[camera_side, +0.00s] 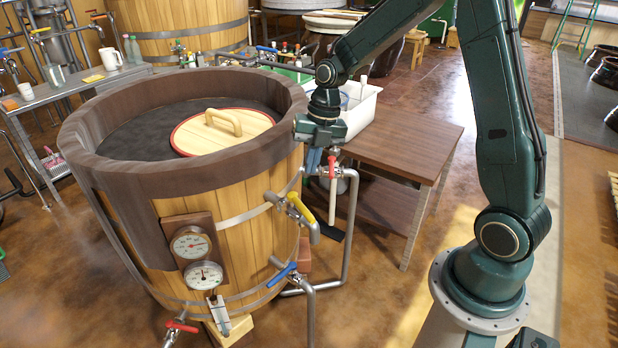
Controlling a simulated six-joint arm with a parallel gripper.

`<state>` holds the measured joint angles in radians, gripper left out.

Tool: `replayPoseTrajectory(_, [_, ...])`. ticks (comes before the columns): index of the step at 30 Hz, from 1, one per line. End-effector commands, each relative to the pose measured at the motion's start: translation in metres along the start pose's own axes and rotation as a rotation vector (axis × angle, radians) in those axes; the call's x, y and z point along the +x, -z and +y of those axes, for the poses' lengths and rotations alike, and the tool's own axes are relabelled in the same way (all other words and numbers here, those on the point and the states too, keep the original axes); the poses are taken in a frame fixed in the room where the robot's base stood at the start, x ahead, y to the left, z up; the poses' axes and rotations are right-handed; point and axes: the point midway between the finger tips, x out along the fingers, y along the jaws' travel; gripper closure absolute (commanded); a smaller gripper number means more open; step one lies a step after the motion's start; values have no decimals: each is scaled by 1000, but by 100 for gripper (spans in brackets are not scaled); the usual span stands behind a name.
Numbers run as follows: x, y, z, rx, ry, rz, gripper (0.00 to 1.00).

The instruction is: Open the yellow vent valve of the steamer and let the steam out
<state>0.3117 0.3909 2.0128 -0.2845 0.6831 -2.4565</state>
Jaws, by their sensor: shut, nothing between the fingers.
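The steamer (235,245) is a large round wooden vat with a dark rim. The yellow vent valve (297,204) is on a short metal pipe at its right side, and its lever slants down to the right. My gripper (313,168) points down beside the vat's right rim, above the yellow lever and apart from it. It is shut and empty. No steam shows at the pipe's outlet. The fingertips are small in this view, close to a red-handled valve (332,168) on an upright pipe.
A blue-handled valve (282,274) sits lower on the vat, and another red-handled valve (181,326) near its foot. Two gauges (197,258) are on the front. A round wooden lid (190,135) lies inside the rim. A brown table (405,150) with a white bin (358,112) stands behind my gripper.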

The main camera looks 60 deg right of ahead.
Motion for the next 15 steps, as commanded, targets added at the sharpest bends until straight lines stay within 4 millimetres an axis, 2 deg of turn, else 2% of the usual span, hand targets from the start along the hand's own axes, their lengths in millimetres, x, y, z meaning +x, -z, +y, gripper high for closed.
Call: replayPoseTrajectory(15, [29, 7, 18, 684, -37, 34, 100])
